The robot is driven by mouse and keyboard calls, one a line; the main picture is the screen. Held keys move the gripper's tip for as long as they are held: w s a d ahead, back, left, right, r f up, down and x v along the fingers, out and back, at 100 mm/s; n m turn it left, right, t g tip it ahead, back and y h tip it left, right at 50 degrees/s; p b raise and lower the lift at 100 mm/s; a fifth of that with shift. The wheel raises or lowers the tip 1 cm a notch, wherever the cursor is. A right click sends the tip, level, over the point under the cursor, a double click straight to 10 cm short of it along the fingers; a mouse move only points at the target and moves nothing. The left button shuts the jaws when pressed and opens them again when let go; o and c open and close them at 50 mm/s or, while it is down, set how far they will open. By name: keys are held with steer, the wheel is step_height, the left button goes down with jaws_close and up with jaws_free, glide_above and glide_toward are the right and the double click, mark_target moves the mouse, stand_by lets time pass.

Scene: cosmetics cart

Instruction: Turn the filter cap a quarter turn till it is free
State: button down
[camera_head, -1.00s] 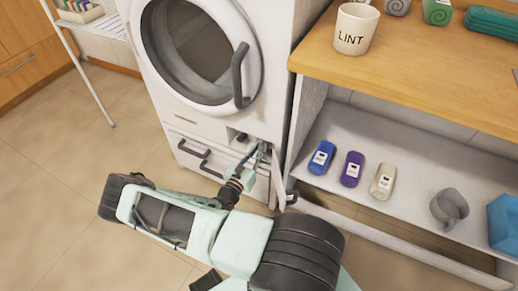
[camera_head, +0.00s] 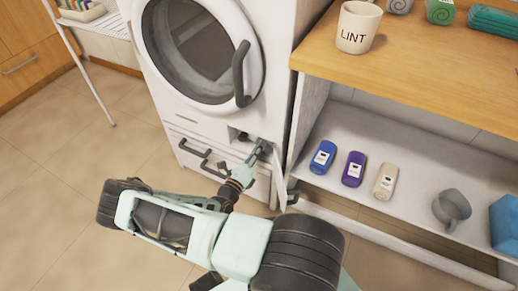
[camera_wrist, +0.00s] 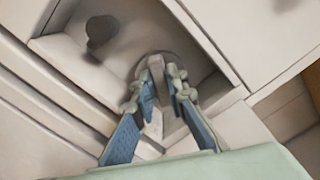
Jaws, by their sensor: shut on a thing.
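The filter cap is a round grey disc (camera_wrist: 149,66) inside the open recess at the lower right of the washer front. My gripper (camera_wrist: 164,82) reaches into the recess, its two blue-padded fingers closed on the cap's raised grip, which is mostly hidden between them. In the head view my gripper (camera_head: 260,150) enters the recess from below, and the cap is largely hidden by the fingers. The cap's exact angle is hard to read.
A dark knob (camera_wrist: 101,31) sits in the same recess beside the cap, near the fingers. The recess walls are close around my gripper. Dark drawer handles (camera_head: 190,149) lie to the left. A wooden-topped shelf unit (camera_head: 420,75) with a LINT cup (camera_head: 356,28) and bottles stands at right.

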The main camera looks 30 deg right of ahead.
steer(key=n, duration=0.4)
steer(key=shift+f+n+b, duration=0.15)
steer(key=shift+n+b, duration=0.15)
stand_by(0.5)
steer(key=c, duration=1.9)
jaws_free()
steer(key=shift+c, duration=0.2)
steer(key=v, duration=1.2)
